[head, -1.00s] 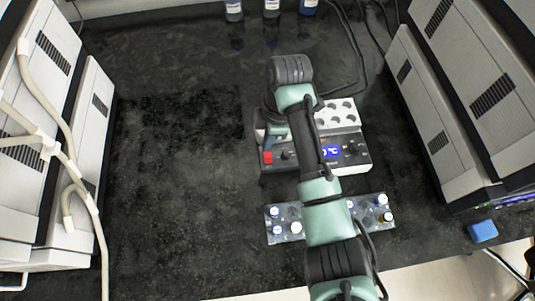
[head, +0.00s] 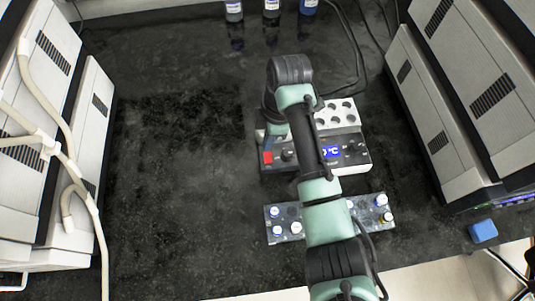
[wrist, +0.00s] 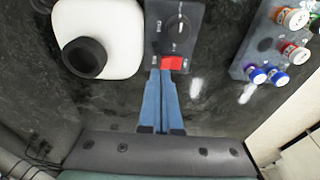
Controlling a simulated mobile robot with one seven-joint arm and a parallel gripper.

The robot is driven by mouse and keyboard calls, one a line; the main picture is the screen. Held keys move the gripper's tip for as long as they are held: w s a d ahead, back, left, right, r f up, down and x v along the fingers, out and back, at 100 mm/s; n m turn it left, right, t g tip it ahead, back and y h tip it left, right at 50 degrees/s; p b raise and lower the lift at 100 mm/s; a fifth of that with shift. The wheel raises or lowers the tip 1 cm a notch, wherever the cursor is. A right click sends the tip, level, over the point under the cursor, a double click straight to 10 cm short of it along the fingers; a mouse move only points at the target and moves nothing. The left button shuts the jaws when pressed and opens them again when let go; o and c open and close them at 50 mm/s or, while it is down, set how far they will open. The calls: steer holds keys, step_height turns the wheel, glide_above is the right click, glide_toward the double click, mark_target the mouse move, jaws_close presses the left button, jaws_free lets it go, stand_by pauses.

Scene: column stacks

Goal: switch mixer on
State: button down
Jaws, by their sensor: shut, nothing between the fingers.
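In the wrist view the red switch (wrist: 172,63) sits below a black knob (wrist: 177,27). My gripper (wrist: 164,73) is shut and empty, its blue fingers together with the tips at the switch's lower left edge. I cannot tell whether they touch it. In the head view my arm hides part of the mixer.
A rack of capped vials (head: 290,224) stands in front of the mixer, partly behind my arm. Large white instruments flank the bench at left (head: 90,130) and right (head: 420,110). Bottles (head: 271,8) stand at the back. A blue block (head: 483,232) lies at right. The bench's left middle is clear.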

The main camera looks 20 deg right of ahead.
steer(key=shift+f+b, duration=0.6)
steer(key=shift+f, duration=0.45)
stand_by(0.4)
step_height(320, 180, up, 5)
steer(key=p, duration=0.5)
steer(key=shift+r, duration=0.15)
stand_by(0.4)
